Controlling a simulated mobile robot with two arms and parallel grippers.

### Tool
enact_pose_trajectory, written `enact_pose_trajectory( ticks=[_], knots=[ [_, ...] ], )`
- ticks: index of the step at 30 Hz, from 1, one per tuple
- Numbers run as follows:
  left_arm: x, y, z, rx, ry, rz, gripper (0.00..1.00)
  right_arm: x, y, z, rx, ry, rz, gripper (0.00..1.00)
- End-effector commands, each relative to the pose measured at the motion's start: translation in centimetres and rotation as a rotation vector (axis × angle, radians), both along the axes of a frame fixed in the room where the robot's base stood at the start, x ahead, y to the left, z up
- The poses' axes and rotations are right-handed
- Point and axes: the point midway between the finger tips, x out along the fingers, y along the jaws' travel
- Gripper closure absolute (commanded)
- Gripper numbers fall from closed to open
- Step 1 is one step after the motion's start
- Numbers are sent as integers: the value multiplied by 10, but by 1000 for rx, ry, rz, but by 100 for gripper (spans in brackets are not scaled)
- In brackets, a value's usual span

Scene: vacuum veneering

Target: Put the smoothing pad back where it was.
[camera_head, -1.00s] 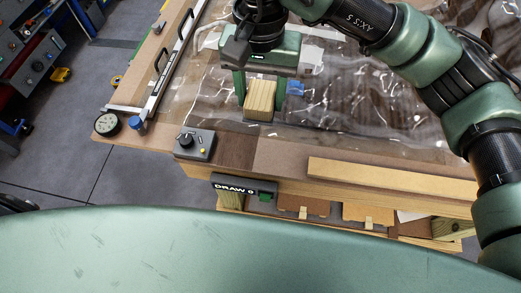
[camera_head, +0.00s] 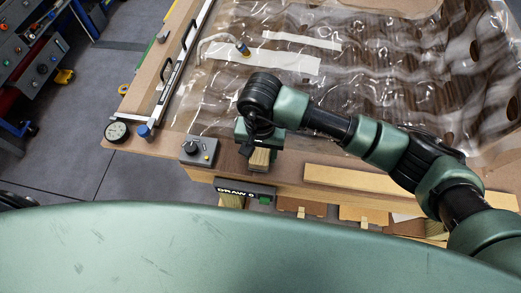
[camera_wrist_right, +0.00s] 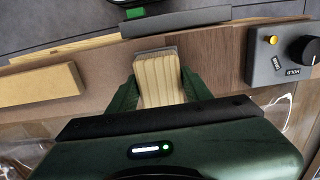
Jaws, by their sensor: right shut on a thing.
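The smoothing pad (camera_head: 260,158) is a pale wooden block with stripes of grain. My right gripper (camera_head: 259,150) is shut on it at the front border of the table (camera_head: 290,160), between the grey control box and a long wooden strip. In the right wrist view the pad (camera_wrist_right: 158,78) sits between the two green fingers of my right gripper (camera_wrist_right: 160,92), over the brown wood border. I cannot tell whether the pad touches the wood. My left gripper is not in view.
The grey control box (camera_head: 199,150) with a knob stands left of the pad. The wooden strip (camera_head: 375,185) lies to the right. Clear wrinkled film (camera_head: 370,75) covers the table behind. A gauge (camera_head: 116,131) and blue knob (camera_head: 144,131) sit at the left corner.

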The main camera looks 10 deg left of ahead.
Motion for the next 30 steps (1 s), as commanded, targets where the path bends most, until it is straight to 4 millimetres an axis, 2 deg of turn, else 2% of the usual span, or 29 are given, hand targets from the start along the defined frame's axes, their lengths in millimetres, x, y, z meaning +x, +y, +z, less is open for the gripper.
enact_pose_trajectory(
  ticks=[3, 15, 16, 18, 26, 30],
  knots=[
    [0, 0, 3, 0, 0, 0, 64, 0, 0, -7, 0, -1, 1, 93],
    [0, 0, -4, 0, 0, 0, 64, 0, 0, -12, 0, -2, 1, 93],
    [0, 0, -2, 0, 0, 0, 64, 0, 0, -11, 0, -2, 1, 42],
    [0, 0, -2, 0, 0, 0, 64, 0, 0, -11, 0, -1, 1, 29],
    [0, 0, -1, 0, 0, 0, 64, 0, 0, -10, 0, -1, 1, 29],
    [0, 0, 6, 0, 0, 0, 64, 0, 0, -5, 1, 0, 1, 29]
  ],
)
